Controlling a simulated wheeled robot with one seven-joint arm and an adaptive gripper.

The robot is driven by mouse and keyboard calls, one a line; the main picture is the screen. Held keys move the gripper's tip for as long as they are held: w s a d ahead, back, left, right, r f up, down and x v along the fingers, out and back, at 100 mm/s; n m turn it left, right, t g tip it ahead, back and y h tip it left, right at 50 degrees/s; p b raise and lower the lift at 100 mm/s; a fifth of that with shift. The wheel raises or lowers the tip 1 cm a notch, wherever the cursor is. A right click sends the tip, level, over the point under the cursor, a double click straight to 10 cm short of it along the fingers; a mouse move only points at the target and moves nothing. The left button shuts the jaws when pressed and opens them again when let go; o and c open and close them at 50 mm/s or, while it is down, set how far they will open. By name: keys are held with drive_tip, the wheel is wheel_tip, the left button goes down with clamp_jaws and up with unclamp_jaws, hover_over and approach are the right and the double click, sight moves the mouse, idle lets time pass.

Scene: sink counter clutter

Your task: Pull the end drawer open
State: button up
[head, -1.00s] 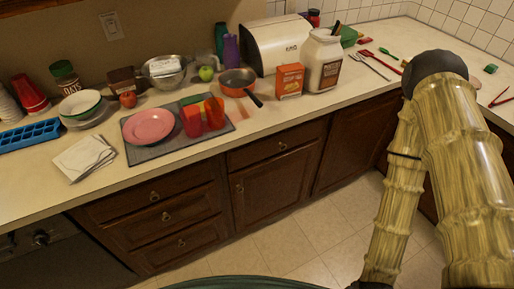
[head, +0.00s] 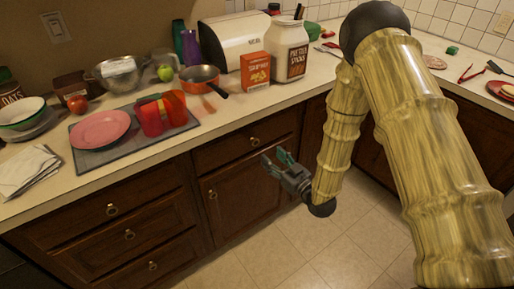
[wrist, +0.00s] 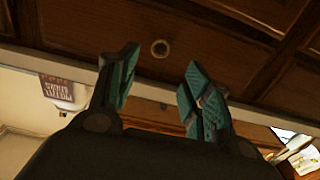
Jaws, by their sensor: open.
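The dark wooden drawer (head: 232,151) under the counter has one round knob (head: 254,141); it is closed, above a cabinet door. To its left is a stack of closed drawers (head: 128,211) with round knobs. I cannot tell for certain which one is the end drawer. My gripper (head: 276,160) is open and empty, in front of the cabinet, just below and right of the single drawer's knob in the head view. In the wrist view, my gripper's fingers (wrist: 160,88) are spread apart, and a round knob (wrist: 159,48) shows beyond them, untouched.
The counter edge (head: 150,157) runs above the drawers. On it are a grey mat (head: 98,158) with a pink plate, a saucepan (head: 200,78), an orange box (head: 255,70) and a jar (head: 290,52). The tiled floor (head: 255,262) in front is clear.

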sight(256, 142)
drive_tip(key=p+x, duration=0.1)
drive_tip(key=x, duration=0.9)
drive_tip(key=shift+w+a+p, duration=0.1)
drive_tip(key=shift+w+p, duration=0.05)
drive_tip(key=shift+p, duration=0.2)
drive_tip(key=shift+c, duration=0.2)
clamp_jaws()
